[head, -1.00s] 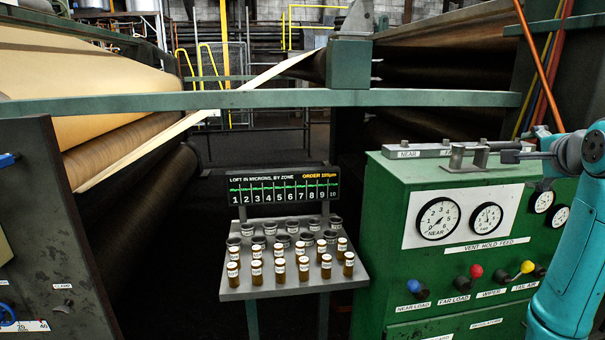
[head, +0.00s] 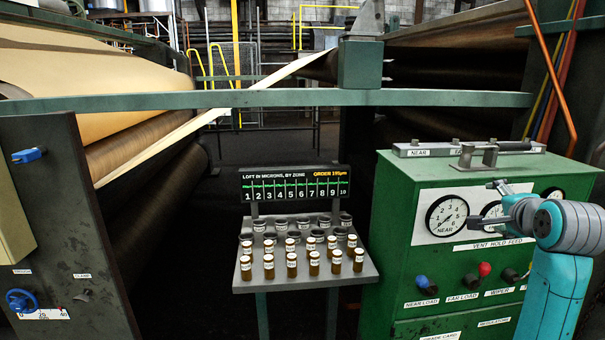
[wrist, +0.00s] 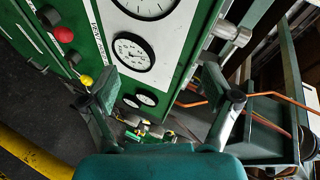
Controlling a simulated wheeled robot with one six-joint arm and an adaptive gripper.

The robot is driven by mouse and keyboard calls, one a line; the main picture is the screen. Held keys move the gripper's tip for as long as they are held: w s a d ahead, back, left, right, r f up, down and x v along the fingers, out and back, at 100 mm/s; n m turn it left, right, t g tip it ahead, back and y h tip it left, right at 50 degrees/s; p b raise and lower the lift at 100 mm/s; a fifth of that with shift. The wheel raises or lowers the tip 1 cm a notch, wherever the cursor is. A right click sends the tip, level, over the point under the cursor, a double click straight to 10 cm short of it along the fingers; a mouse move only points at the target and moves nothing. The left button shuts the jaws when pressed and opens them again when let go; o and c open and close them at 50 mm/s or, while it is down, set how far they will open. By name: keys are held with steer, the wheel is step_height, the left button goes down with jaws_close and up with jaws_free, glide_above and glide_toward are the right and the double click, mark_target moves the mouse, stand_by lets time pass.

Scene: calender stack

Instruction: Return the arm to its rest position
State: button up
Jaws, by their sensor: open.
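My gripper (head: 499,204) is at the end of my teal arm, at the right of the head view. It appears in front of the gauge panel (head: 480,237) on the green cabinet (head: 393,215) and partly covers the middle gauge. In the wrist view, the fingers of my gripper (wrist: 160,98) are spread wide with nothing between them. Whether they touch the panel cannot be told.
A grey handle (head: 478,155) stands on the cabinet top. Blue (head: 421,282) and red (head: 485,269) knobs stick out below the gauges. A small table (head: 305,277) holds several brown vials left of the cabinet. A green rail (head: 250,101) crosses behind.

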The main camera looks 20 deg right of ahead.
steer(key=s+a+f+n+y, duration=0.1)
steer(key=a+f+n, duration=0.1)
steer(key=a+f, duration=0.55)
steer(key=a+f+n+t, duration=0.1)
steer(key=a+f+n, duration=0.3)
steer(key=f, duration=0.7)
steer(key=s+a+f+n+y, duration=0.1)
steer(key=a+f, duration=0.6)
steer(key=f, duration=0.2)
steer(key=s+a+f+n+t+y, duration=0.1)
steer(key=s+a+f+n, duration=0.4)
steer(key=s+a, duration=0.4)
steer(key=s+a+f+n+t+y, duration=0.1)
steer(key=s+a+f+n+y, duration=0.15)
steer(key=s+a+f, duration=0.5)
steer(key=s+a+r+n+y, duration=0.1)
steer(key=s+a+r+n, duration=0.1)
steer(key=s, duration=0.8)
steer(key=s+a+r+n+y, duration=0.1)
steer(key=s+a+r+n, duration=0.2)
steer(key=s, duration=0.7)
steer(key=shift+a+r+n, duration=0.3)
steer(key=shift+a+n, duration=0.65)
